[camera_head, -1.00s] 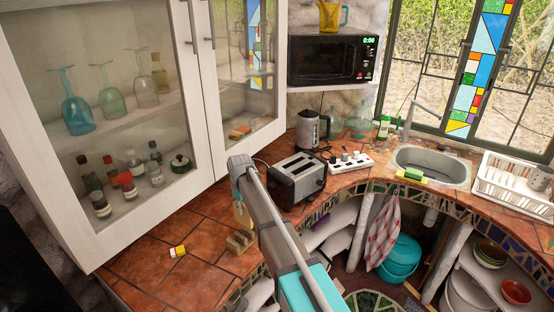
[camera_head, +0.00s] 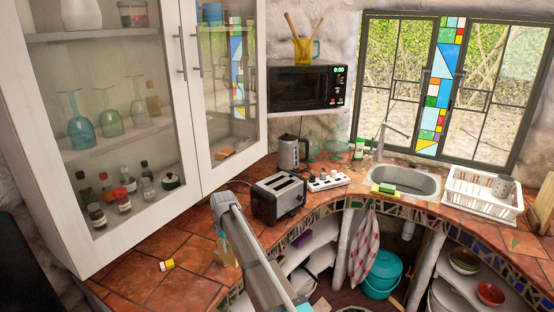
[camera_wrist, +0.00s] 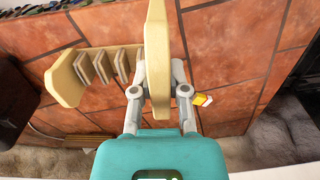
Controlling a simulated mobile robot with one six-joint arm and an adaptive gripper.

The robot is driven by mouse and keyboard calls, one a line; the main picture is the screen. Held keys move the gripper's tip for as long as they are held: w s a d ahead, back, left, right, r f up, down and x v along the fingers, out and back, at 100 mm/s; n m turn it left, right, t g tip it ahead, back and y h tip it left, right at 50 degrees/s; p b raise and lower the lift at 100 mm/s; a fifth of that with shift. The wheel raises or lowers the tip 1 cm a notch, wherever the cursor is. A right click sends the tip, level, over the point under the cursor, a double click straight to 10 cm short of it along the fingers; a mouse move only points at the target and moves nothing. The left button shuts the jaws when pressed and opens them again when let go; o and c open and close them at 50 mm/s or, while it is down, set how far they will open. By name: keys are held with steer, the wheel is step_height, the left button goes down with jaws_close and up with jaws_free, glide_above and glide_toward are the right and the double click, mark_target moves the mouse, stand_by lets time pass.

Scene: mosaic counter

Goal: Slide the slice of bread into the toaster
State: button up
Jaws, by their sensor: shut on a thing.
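In the head view my gripper (camera_head: 223,246) is low over the counter at the wooden rack, partly hidden by my arm, and the slice is hard to make out there. The toaster (camera_head: 278,197), silver and black with slots on top, stands on the counter to the right of my gripper, apart from it.
A small yellow and white box (camera_head: 167,265) lies left on the tiles. A power strip (camera_head: 327,180) and kettle (camera_head: 291,152) stand behind the toaster. Glass-door cabinets hang above the counter's left part.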

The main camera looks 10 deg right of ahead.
mark_target(229, 256)
steer(key=shift+s+f+b, duration=0.25)
steer(key=shift+f+b, duration=0.25)
steer(key=shift+f, duration=0.25)
steer(key=shift+s+d+f+b, duration=0.1)
steer(key=shift+s+f+b, duration=0.1)
steer(key=shift+f+b, duration=1.25)
steer(key=shift+d, duration=0.1)
